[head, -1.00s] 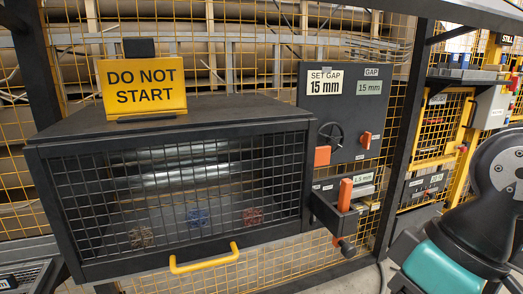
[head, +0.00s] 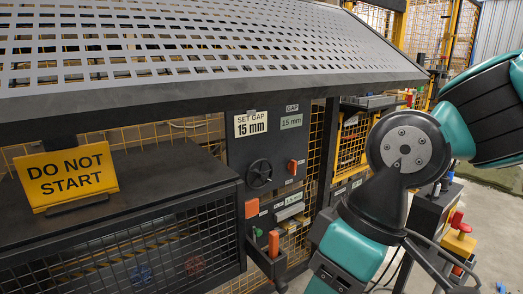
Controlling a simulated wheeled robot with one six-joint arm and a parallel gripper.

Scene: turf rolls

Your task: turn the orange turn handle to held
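Several orange handles show in the head view, and I cannot tell for sure which one the task names. A small orange turn handle (head: 292,167) sits on the dark control panel (head: 240,158), right of a black handwheel. Below are an orange block (head: 252,208) and an upright orange grip (head: 274,243) on a dark box. I cannot read a "held" mark. My arm's dark joint and teal link stand right of the panel, apart from these handles in the picture. My gripper is not in view.
A perforated metal sheet (head: 200,45) spans the upper left, above the panel. A dark mesh-fronted housing with a yellow DO NOT START sign (head: 68,175) is at left. A red button on a yellow box (head: 459,238) is at right. Open floor shows at far right.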

